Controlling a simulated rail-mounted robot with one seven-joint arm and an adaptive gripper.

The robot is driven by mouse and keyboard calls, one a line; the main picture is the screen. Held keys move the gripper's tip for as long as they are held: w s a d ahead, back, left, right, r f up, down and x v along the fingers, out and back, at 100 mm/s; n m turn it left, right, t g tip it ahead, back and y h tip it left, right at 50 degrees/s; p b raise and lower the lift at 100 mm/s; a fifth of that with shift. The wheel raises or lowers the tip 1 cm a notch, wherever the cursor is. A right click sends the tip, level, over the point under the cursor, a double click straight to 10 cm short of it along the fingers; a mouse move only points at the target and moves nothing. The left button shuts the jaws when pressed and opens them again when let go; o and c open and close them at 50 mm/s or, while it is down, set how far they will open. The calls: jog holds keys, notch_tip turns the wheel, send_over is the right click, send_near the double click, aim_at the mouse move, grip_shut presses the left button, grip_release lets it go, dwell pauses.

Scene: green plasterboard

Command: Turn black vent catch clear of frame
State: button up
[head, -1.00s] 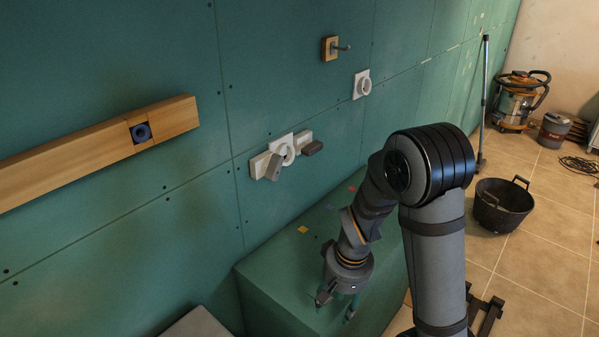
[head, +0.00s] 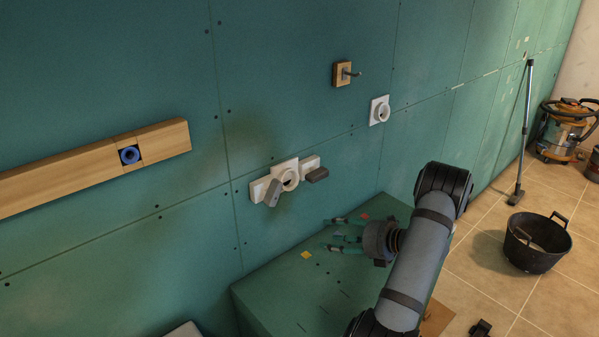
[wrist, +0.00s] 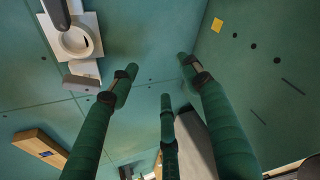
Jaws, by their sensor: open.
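The black vent catch (head: 317,175) sits on the right white block (head: 309,162) of the white ring vent (head: 290,180), on the green wall. It also shows at the top left of the wrist view (wrist: 56,12), partly cut off, reaching toward the ring. A grey catch (head: 272,193) sits at the ring's left; it also shows in the wrist view (wrist: 81,83). My gripper (head: 334,236) has three green fingers spread open and empty, below and right of the vent and apart from it. In the wrist view the fingers (wrist: 160,78) point toward the wall.
A green box ledge (head: 270,295) juts out below the vent, with a yellow square (head: 306,254) on it. A wooden batten (head: 70,170) with a blue insert runs left. A peg (head: 343,73) and white ring fitting (head: 379,110) are up right. A black tub (head: 537,243) stands on the floor.

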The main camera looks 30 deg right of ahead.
aim_at(321, 176)
jog(key=w+d+r+m+t+h, duration=0.1)
jog(key=w+d+r+m+t, duration=0.15)
jog(key=r+m, duration=0.35)
jog(key=w+d+r+m+t+h, duration=0.1)
jog(key=w+d+r+m+t, duration=0.15)
jog(key=r+m, duration=0.3)
jog(key=w+p, duration=0.1)
jog(key=w, duration=0.2)
jog(key=w+p, duration=0.1)
jog(key=w, duration=0.2)
jog(key=w+p, duration=0.1)
jog(key=w, duration=0.2)
jog(key=shift+w+a+p, duration=0.4)
jog(key=c, duration=0.3)
jog(key=c, duration=0.8)
jog(key=shift+c, duration=0.2)
